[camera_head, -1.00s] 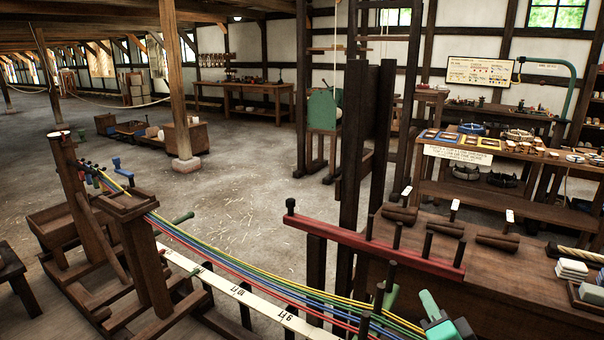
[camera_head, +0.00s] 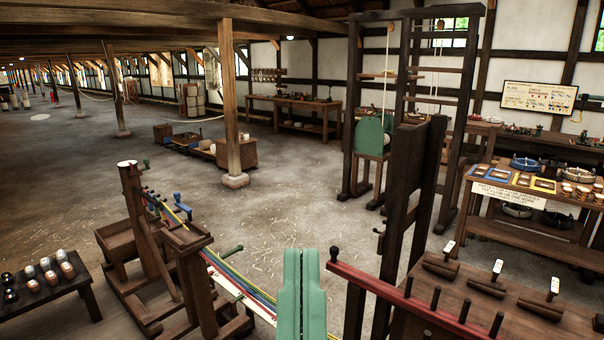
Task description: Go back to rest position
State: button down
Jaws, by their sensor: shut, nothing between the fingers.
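A wooden strand frame (camera_head: 190,265) stands at left, with a low bench of small pots (camera_head: 45,285) beside it. A workbench with tagged rollers (camera_head: 495,283) is at right, by dark uprights (camera_head: 405,210). A post (camera_head: 232,110) stands behind.

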notch_tip(320, 180, up, 24)
jog(key=p, duration=2)
jog(key=shift+r, duration=0.15)
jog(key=shift+a, duration=0.1)
